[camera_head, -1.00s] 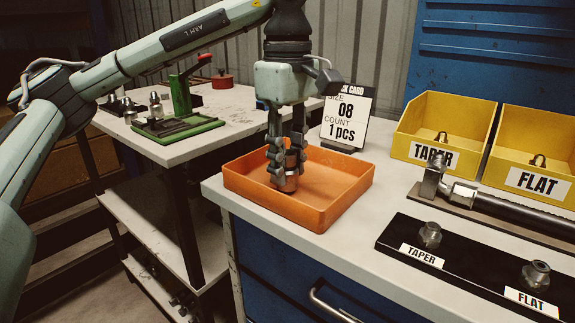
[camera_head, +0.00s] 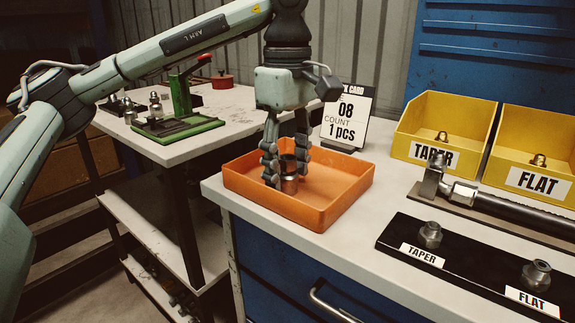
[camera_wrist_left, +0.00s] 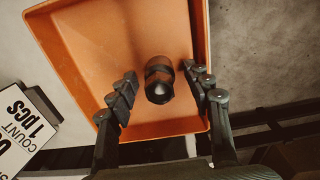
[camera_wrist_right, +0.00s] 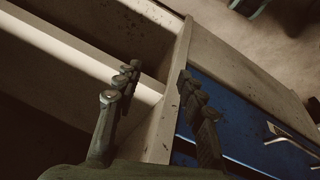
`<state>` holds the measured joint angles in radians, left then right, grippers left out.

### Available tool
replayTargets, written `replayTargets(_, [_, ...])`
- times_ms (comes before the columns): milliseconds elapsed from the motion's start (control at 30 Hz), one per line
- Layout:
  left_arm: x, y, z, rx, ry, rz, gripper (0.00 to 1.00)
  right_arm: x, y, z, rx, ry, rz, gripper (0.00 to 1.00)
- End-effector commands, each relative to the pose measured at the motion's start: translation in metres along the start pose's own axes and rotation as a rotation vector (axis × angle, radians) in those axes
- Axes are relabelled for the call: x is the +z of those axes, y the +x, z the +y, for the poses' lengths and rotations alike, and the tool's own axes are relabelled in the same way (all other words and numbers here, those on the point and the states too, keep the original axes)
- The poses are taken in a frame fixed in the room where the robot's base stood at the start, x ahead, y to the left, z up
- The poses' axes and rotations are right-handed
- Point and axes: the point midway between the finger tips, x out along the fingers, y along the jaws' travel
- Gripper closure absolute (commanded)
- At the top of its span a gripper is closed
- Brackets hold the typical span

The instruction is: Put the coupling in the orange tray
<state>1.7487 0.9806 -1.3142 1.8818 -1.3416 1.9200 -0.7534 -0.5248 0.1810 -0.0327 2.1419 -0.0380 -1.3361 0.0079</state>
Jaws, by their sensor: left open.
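The coupling (camera_head: 289,176), a short metal cylinder, stands in the orange tray (camera_head: 335,208) near its left side. It also shows in the left wrist view (camera_wrist_left: 159,82), where I look down on its dark, round end. My left gripper (camera_head: 287,176) is open, with its fingers down inside the tray on either side of the coupling. In the left wrist view the fingers (camera_wrist_left: 168,95) stand apart from the coupling with gaps on both sides. My right gripper (camera_wrist_right: 158,82) is open and empty, seen only in the right wrist view beside a bench's edge and blue drawers.
The job card (camera_head: 346,116) reads 08 and 1 pcs behind the tray. Yellow bins labelled TAPER (camera_head: 403,137) and FLAT (camera_head: 553,155) stand right. A black rack (camera_head: 472,268) holds two fittings. A green press (camera_head: 178,124) stands on another bench.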

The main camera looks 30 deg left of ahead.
Motion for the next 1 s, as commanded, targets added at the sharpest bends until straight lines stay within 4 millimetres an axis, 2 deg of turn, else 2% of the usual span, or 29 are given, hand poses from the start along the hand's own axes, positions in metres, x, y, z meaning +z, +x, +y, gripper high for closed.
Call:
replayTargets(167, [0.001,-0.019,0.001,0.003,0.0,-0.001,0.5,0.007,0.01,-0.001,-0.003,-0.002,-0.017,0.6])
replayTargets(300, [0.0,-0.052,0.001,0.004,0.0,0.0,0.5,0.004,0.011,-0.002,-0.008,-0.002,-0.01,0.6])
replayTargets(433, [0.001,-0.083,0.001,0.005,0.001,0.001,0.5,0.009,0.031,-0.007,-0.022,-0.001,-0.022,0.6])
replayTargets(600, [0.0,-0.11,0.001,0.003,0.0,0.002,0.5,0.018,0.054,-0.013,-0.037,0.003,-0.03,0.6])
replayTargets(800, [0.0,-0.123,0.0,0.0,0.002,0.001,0.5,0.023,0.067,-0.016,-0.044,0.005,-0.031,0.6])
replayTargets(1000, [0.0,-0.123,0.0,0.0,0.002,0.0,0.5,0.024,0.069,-0.017,-0.044,0.005,-0.032,0.6])
